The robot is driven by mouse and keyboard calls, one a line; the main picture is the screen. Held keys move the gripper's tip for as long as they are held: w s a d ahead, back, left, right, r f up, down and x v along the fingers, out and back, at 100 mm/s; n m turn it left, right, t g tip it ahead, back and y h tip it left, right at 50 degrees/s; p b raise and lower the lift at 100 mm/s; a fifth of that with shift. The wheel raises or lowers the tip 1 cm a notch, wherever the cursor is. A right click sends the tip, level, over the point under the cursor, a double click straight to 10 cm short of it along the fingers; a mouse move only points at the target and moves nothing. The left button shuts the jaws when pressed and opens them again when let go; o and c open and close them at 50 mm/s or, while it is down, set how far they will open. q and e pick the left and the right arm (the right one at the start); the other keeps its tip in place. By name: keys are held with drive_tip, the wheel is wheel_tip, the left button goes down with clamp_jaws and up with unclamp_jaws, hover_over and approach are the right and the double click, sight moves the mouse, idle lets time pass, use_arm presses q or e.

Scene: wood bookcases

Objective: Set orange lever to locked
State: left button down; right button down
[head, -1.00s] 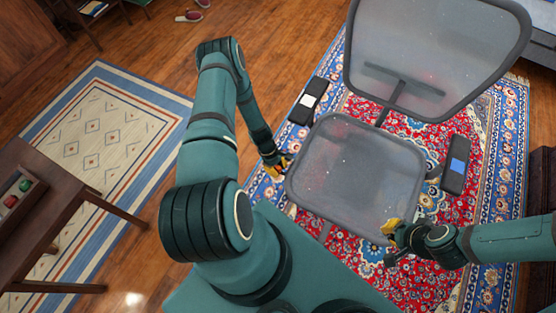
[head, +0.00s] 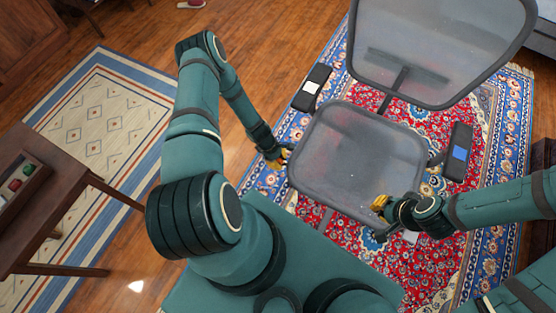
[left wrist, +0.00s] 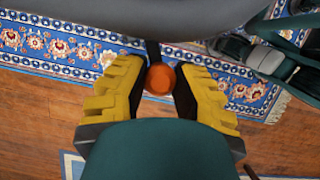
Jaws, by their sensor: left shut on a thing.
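The orange lever (left wrist: 160,79) shows in the left wrist view as a round orange knob on a dark stem, under the edge of the grey chair seat (head: 355,155). My left gripper (head: 281,159) is at the left side of the seat in the head view. In the left wrist view its yellow fingers stand on both sides of the knob and are shut on it. The lever is hidden in the head view. My right gripper (head: 381,206) is at the front right edge of the seat; its jaws are too small to read.
The chair's backrest (head: 435,45) rises behind the seat. Its left armrest (head: 312,87) and right armrest (head: 458,152) flank the seat. The chair stands on a red and blue rug (head: 440,250). A brown table (head: 60,195) is at the left, with wood floor between.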

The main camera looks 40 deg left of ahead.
use_arm(q)
drive_tip(key=c, duration=0.7)
unclamp_jaws()
drive_tip(key=shift+f, duration=0.1)
drive_tip(key=w+v, duration=0.1)
drive_tip(key=v, duration=1.1)
drive_tip(key=shift+s, duration=0.45)
